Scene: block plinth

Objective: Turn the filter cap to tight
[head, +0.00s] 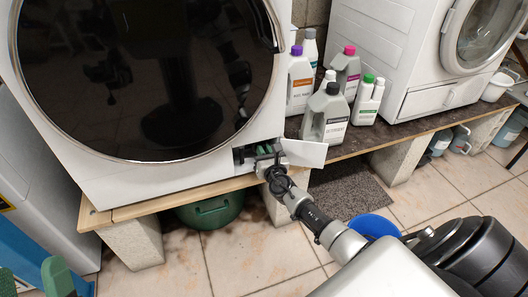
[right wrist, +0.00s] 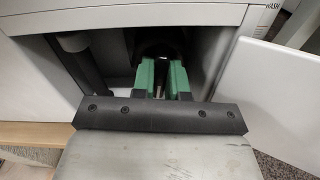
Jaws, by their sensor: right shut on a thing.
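The washing machine (head: 120,182) at the left has a small opening low on its front, with its white flap (head: 303,152) swung open to the right. My right gripper (head: 262,151) reaches into this opening. In the right wrist view, its green fingers (right wrist: 162,82) are shut on the dark filter cap (right wrist: 158,48). The fingers hide much of the cap, and shadow hides its details. The flap (right wrist: 275,85) stands close to the right of the gripper. My left gripper (head: 32,280) shows at the bottom left, with its green fingers apart and empty.
Grey bottles (head: 326,115) and others stand on the dark shelf right of the machine. A second white machine (head: 390,50) stands behind. A green basin (head: 212,210) sits under the wooden plinth. A dark pipe (right wrist: 80,60) lies left in the opening. The tiled floor in front has free room.

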